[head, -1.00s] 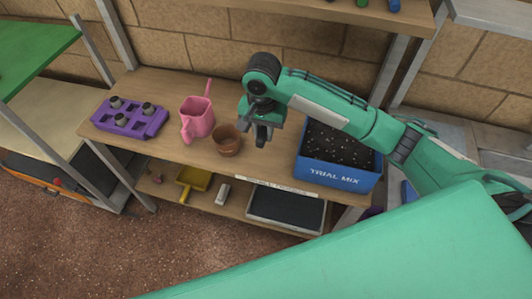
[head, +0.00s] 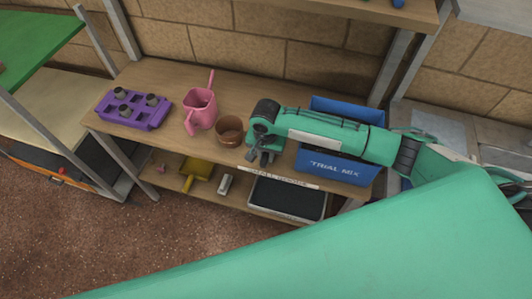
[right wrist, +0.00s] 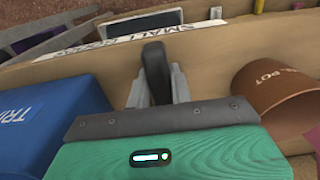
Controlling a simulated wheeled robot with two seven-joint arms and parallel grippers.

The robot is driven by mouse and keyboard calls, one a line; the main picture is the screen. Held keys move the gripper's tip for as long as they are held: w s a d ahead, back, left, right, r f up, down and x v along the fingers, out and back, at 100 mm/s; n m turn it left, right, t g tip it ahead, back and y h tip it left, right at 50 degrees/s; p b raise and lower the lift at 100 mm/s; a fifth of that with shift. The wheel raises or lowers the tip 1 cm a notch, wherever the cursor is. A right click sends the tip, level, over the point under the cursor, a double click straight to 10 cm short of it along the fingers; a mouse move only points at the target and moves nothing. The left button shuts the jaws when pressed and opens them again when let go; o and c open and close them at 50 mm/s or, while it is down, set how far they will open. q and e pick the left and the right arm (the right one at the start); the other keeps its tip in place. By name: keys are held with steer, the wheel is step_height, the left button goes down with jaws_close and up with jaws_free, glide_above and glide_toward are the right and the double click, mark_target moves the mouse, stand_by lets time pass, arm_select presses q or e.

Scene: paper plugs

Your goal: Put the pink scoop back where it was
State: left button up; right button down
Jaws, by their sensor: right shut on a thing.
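A pink jug-like vessel (head: 201,112) stands on the upper shelf in the head view. A thin pink stick (head: 211,79) rises behind its rim; I cannot tell whether this is the scoop's handle. A small pink item (head: 161,168) lies on the lower shelf, too small to make out. My right gripper (head: 262,159) points down near the upper shelf's front edge, right of the brown pot (head: 229,131). In the right wrist view its jaws (right wrist: 157,90) are shut on a dark, rounded piece (right wrist: 155,68). My left gripper is out of view.
The blue TRIAL MIX bin (head: 335,166) stands right of my right gripper, partly behind my arm. A purple tray (head: 133,110) with grey pieces is at the left. A yellow scoop (head: 197,171) and a black tray (head: 288,197) are on the lower shelf.

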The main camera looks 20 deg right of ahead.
steer(key=c, duration=1.3)
jaws_free()
steer(key=shift+f, duration=0.1)
steer(key=shift+o, duration=0.2)
step_height(320, 180, up, 12)
steer(key=b, duration=0.1)
steer(key=shift+a, duration=0.1)
